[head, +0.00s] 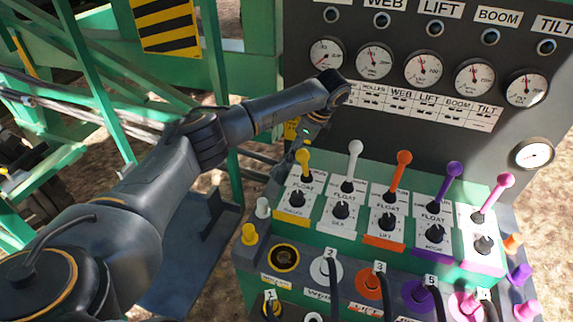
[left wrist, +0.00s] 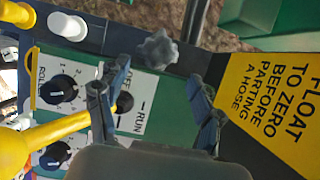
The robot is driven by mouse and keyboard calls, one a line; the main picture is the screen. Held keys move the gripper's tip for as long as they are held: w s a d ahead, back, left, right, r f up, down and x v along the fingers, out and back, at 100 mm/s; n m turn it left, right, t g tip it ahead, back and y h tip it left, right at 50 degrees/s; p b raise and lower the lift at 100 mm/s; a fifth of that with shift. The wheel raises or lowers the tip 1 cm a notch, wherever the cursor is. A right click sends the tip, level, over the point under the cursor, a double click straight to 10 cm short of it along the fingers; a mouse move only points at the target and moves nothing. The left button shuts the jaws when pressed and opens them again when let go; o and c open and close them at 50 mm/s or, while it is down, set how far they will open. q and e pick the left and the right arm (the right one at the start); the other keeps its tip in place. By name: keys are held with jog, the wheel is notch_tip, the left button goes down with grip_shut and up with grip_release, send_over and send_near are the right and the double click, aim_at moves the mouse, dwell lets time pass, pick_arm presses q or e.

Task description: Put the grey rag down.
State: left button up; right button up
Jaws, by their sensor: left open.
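I cannot make out a grey rag in either view. My left arm reaches from the left across to the control panel in the head view. Its gripper (head: 308,132) is beside the yellow lever (head: 303,162) and is partly hidden by the wrist. In the left wrist view, the gripper (left wrist: 158,92) has its two fingers spread apart, with no cloth between them. Beyond the fingers are a grey star-shaped knob (left wrist: 158,47) and a black switch (left wrist: 125,102) on a plate marked RUN. My right gripper is not in view.
White (head: 355,150), orange (head: 403,162), purple (head: 452,172) and pink (head: 500,184) levers stand right of the yellow one. Gauges (head: 421,69) line the upright panel. Hoses plug in along the lower front. A yellow sign (left wrist: 275,110) is close right in the wrist view.

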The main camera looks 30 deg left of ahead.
pick_arm(q)
jog(key=shift+v, duration=2.2)
